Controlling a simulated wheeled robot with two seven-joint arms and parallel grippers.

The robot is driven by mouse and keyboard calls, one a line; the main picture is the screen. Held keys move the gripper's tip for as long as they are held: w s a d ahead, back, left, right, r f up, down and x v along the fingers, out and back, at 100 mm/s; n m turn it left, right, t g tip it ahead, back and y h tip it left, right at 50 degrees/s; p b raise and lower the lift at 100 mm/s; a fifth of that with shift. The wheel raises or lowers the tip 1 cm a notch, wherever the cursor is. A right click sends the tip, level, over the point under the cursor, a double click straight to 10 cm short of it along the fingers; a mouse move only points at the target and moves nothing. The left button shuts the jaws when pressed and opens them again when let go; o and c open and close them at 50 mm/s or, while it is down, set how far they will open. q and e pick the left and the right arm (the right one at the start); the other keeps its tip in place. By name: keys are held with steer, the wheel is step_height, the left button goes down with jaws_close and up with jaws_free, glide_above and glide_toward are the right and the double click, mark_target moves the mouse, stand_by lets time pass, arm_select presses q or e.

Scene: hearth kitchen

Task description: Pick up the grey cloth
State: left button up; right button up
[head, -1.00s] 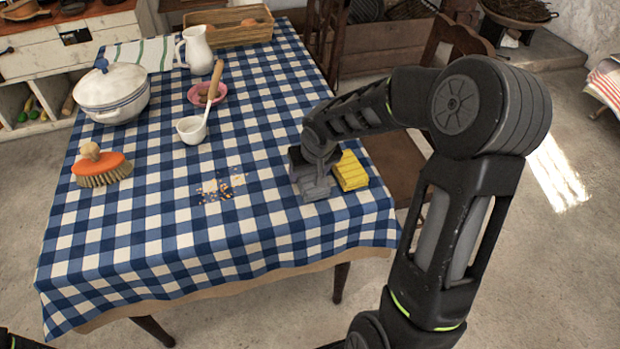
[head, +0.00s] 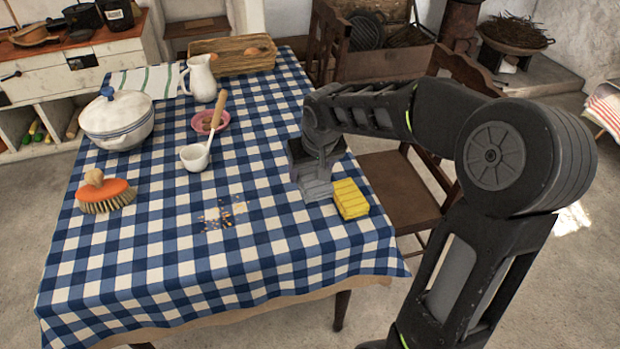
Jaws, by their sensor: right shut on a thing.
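The wrist hides the cloth's far part and most of the fingers. The cloth appears lifted a little off the tablecloth, but the gap beneath it is hard to see. My left gripper is not in view.
The table has a blue checked cloth (head: 262,292). Crumbs (head: 222,213) lie near its middle. A brush (head: 105,193), a lidded tureen (head: 117,121), a white cup (head: 195,157), a pink dish (head: 203,122) and a jug (head: 200,78) stand left and behind. A chair (head: 405,190) is at right.

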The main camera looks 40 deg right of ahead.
stand_by(0.5)
steer(key=o, duration=0.7)
steer(key=c, duration=0.5)
steer(key=w+a+f+n, duration=0.1)
steer(key=a, duration=0.5)
steer(key=w+a+f+n, duration=0.1)
steer(key=a+f, duration=0.1)
steer(key=a, duration=0.3)
steer(key=a+f+n+y, duration=0.1)
steer(key=a+f, duration=0.1)
steer(key=a, duration=0.4)
steer(key=shift+w+a+f, duration=0.15)
steer(key=shift+w+a, duration=0.15)
steer(key=shift+w, duration=0.1)
steer(key=shift+c, duration=0.2)
